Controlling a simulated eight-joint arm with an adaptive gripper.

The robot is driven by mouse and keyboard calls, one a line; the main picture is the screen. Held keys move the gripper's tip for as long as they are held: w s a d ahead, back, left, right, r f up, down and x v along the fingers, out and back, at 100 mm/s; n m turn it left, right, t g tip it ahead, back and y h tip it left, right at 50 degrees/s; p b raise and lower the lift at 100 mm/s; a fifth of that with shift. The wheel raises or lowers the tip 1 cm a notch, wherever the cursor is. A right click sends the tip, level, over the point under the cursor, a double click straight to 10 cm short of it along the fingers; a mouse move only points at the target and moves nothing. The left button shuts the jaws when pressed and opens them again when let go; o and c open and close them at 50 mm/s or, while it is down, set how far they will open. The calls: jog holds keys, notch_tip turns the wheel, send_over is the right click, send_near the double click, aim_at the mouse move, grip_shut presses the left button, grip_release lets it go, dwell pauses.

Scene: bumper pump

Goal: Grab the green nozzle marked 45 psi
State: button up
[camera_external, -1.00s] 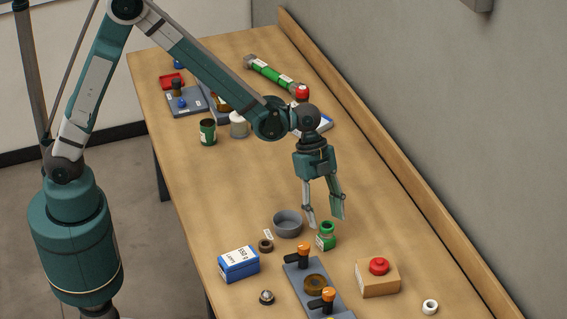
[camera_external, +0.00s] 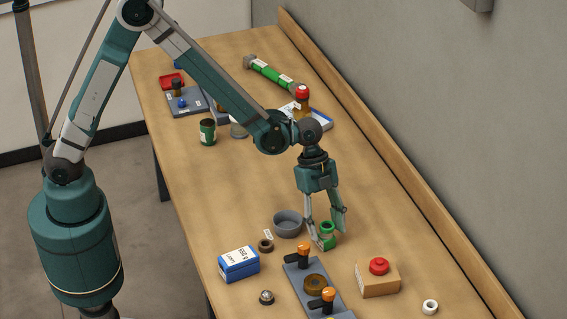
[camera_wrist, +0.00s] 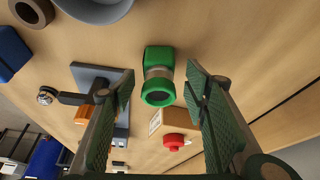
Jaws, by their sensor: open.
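The green nozzle (camera_external: 327,229) stands on the bench beside the grey bowl (camera_external: 288,224), partly covered by my fingers in the external view. Its marking cannot be read here. In the wrist view the nozzle (camera_wrist: 158,82), green with a tan band and a dark round opening, lies between and just ahead of the fingertips. My gripper (camera_external: 325,242) is open, its fingers lowered around the nozzle.
A grey clamp fixture (camera_external: 326,295) with orange-topped clamps stands in front. A box with a red button (camera_external: 378,278) is to the right. A blue box (camera_external: 239,264) and a brown ring (camera_external: 265,246) are to the left.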

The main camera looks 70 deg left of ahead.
aim_at(327, 237)
jog(key=shift+x, duration=1.75)
jog(key=shift+a, duration=0.1)
jog(key=shift+c, duration=0.7)
jog(key=c, duration=0.9)
